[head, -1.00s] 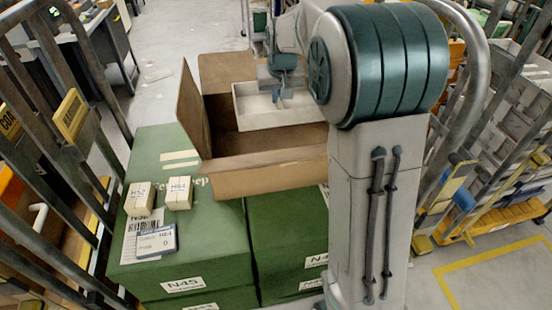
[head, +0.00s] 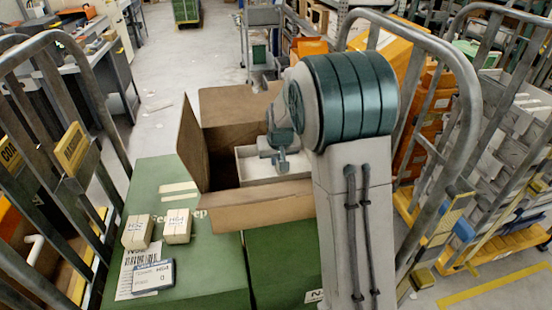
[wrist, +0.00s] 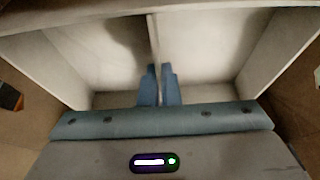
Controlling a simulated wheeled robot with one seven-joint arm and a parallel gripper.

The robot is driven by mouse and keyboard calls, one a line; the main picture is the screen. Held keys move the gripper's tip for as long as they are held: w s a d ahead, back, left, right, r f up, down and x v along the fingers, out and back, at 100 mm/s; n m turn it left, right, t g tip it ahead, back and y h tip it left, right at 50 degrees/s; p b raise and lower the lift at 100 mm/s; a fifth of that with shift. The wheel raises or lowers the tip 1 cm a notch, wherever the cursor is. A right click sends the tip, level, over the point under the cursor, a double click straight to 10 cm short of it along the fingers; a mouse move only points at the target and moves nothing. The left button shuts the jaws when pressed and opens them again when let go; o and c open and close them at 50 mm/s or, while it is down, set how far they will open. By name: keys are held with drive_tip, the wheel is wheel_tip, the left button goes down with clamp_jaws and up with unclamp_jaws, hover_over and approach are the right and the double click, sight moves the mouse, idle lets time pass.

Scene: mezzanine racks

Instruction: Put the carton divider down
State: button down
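The carton divider (head: 245,170) is a pale, open frame with a thin middle wall. In the head view it sits within the open brown cardboard box (head: 255,205), partly hidden by my arm and the box's front flap. My gripper (head: 281,162) reaches down into it. In the wrist view, the blue fingers of my gripper (wrist: 159,72) are close together on either side of the middle wall of the divider (wrist: 154,42), pinching it. Brown cardboard shows outside the divider on both sides. Whether its underside touches the box floor is hidden.
The box stands on green cartons (head: 165,240). Metal cage rails stand at left (head: 75,100) and right (head: 450,75).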

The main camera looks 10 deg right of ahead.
drive_tip(key=shift+f+b, duration=0.55)
drive_tip(key=shift+f, duration=0.1)
drive_tip(key=c, duration=1.6)
unclamp_jaws()
drive_tip(key=shift+c, duration=0.2)
drive_tip(key=shift+r, duration=0.2)
